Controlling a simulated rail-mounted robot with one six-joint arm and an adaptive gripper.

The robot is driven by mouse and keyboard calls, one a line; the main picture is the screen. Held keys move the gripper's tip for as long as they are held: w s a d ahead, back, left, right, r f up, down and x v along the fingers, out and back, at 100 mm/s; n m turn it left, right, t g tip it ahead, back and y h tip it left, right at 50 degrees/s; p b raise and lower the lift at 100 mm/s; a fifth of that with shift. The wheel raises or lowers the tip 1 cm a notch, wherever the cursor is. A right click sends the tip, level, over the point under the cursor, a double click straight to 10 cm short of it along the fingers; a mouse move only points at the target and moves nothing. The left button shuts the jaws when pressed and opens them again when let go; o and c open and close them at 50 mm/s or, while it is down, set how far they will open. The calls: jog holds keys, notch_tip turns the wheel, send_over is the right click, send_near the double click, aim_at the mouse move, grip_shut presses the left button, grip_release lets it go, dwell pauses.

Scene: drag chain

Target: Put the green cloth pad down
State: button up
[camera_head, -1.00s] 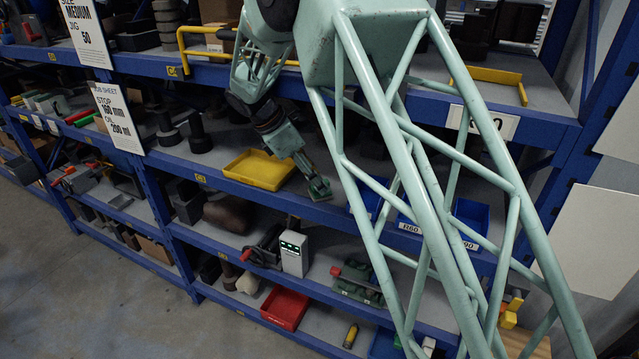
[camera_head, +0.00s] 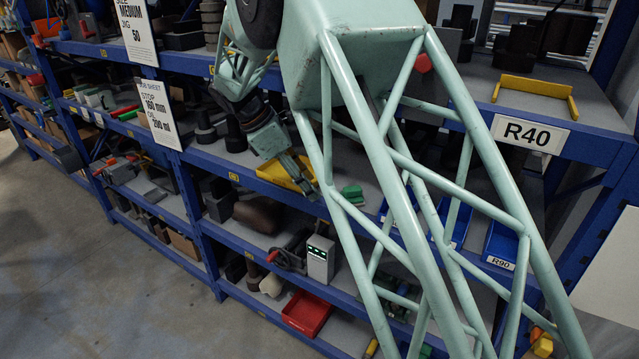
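The green cloth pad (camera_head: 352,195) lies on the middle shelf near its front edge, to the right of my gripper. It looks like a small, flat green block. My gripper (camera_head: 306,182) points down and to the right, in front of the yellow tray (camera_head: 270,174). A visible gap separates its fingertips from the pad, and I see nothing held in them. The fingers are too small and dark to tell whether they are open or shut.
My large lattice arm hides much of the shelf right of the pad. Blue bins (camera_head: 503,243) stand further right. Dark cylindrical parts (camera_head: 234,134) stand left of the yellow tray. A red tray (camera_head: 306,313) and a white box with a green display (camera_head: 319,259) are lower down.

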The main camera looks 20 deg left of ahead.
jog(key=shift+s+a, duration=0.25)
jog(key=shift+a, duration=0.1)
dwell(0.7)
